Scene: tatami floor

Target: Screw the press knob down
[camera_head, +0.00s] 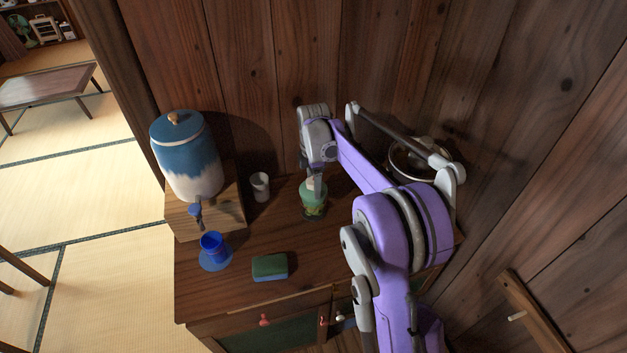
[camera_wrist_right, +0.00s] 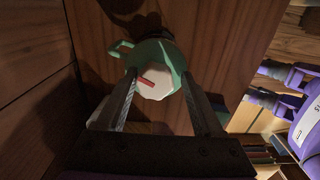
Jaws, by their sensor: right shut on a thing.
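The press is a small green round body (camera_head: 314,206) standing on the wooden cabinet top near the wall. In the right wrist view its body (camera_wrist_right: 172,58) has a loop handle on the left side. A pale, many-sided knob (camera_wrist_right: 155,85) with a red mark sits on it, facing the camera. My right gripper (camera_head: 315,185) reaches down on the press from above. In the wrist view its two fingers (camera_wrist_right: 158,79) stand on either side of the knob, shut on it. The thread under the knob is hidden. My left gripper is in neither view.
A blue and white lidded dispenser (camera_head: 187,160) stands on a wooden box at the left. A white cup (camera_head: 260,187), a blue cup (camera_head: 211,246) on a blue saucer and a green sponge (camera_head: 270,267) stand nearby. A metal bowl (camera_head: 412,162) is behind my right arm.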

